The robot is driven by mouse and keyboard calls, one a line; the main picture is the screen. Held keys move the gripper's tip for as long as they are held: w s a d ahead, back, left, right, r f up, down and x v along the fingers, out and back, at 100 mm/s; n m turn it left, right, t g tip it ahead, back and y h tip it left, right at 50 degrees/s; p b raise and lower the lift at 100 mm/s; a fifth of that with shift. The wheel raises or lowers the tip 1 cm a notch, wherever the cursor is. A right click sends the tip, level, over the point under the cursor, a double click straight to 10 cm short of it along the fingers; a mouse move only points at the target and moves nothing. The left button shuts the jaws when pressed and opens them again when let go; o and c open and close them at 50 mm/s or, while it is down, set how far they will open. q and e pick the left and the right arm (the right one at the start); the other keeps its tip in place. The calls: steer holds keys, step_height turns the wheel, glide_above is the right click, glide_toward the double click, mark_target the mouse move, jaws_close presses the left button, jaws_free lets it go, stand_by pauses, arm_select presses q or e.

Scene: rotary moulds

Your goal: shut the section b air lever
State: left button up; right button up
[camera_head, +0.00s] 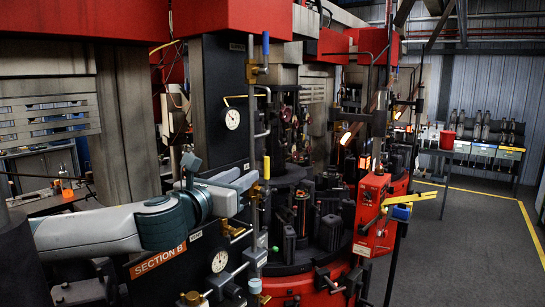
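The orange SECTION B plate (159,258) is on a dark panel at the lower left. A vertical pipe beside this panel carries an upright yellow lever handle (267,167). A similar blue lever handle (265,44) stands upright higher on the pipework. I cannot tell for sure which handle is the section b air lever. My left gripper (244,182) reaches in from the left and is just left of the yellow handle in the picture. Its fingers are small and dark here; I cannot tell whether they are open or touch the handle. My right gripper is not in view.
Round gauges (232,118) sit on the panels, with brass valves and pipes below my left arm. A red control box (372,213) with yellow and blue tools stands right of the round machine. A bench (470,150) is at the back right. The floor there is clear.

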mark_target(265, 162)
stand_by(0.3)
arm_select(q)
steer(key=p+x, duration=0.7)
steer(key=x, duration=0.8)
steer(key=shift+w+d, duration=0.15)
steer(key=shift+p+x, duration=0.45)
steer(key=shift+x, duration=0.55)
steer(key=shift+f, duration=0.1)
steer(key=shift+c, duration=0.2)
jaws_close()
